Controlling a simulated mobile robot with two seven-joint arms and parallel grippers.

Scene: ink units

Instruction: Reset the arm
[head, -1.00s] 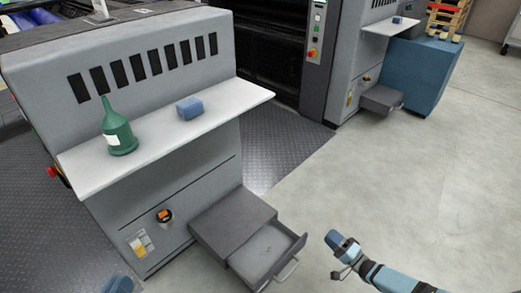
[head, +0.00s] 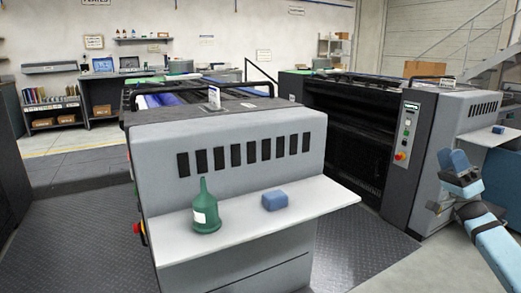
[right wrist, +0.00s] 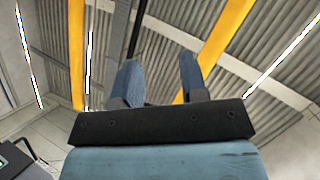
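My right gripper (head: 456,172) is raised at the right of the head view, with its blue arm coming in from the lower right. In the right wrist view the same gripper (right wrist: 159,82) points up toward the ceiling. Its two blue fingers stand well apart with nothing between them. My left gripper does not show in the current views.
A grey press unit (head: 240,135) stands ahead with a white shelf (head: 320,200). A second press unit (head: 440,130) stands at right, behind my right gripper. Dark plated floor (head: 85,225) is clear at left.

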